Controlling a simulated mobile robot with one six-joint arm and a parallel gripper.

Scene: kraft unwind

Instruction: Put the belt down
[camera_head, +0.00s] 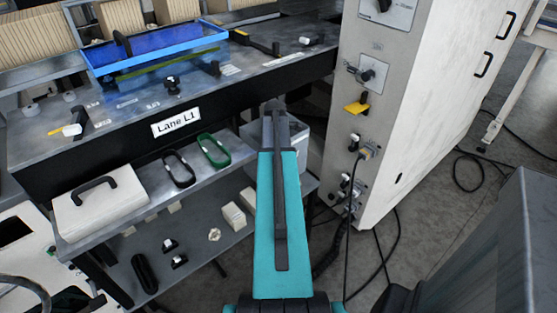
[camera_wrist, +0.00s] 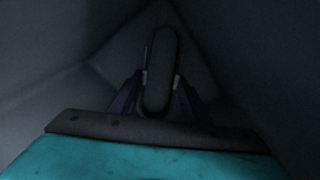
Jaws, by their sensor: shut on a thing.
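In the wrist view my gripper (camera_wrist: 160,84) is shut on a dark belt (camera_wrist: 161,60), a long narrow shape with rounded ends. The belt points away from the fingers, between grey slanting walls. The view is dim, and I cannot tell whether the belt touches anything below. In the head view my teal arm reaches toward a grey bin (camera_head: 301,143) at the right end of the shelf; the gripper and held belt are hidden there. A black belt (camera_head: 180,170) and a green belt (camera_head: 214,151) lie side by side on the middle shelf.
A white case (camera_head: 100,205) with a black handle sits at the shelf's left. A blue tray (camera_head: 160,55) stands on the Lane L1 bench (camera_head: 235,85). A tall white cabinet (camera_head: 430,110) with knobs and cables stands close on the right. Small parts lie on the lower shelf.

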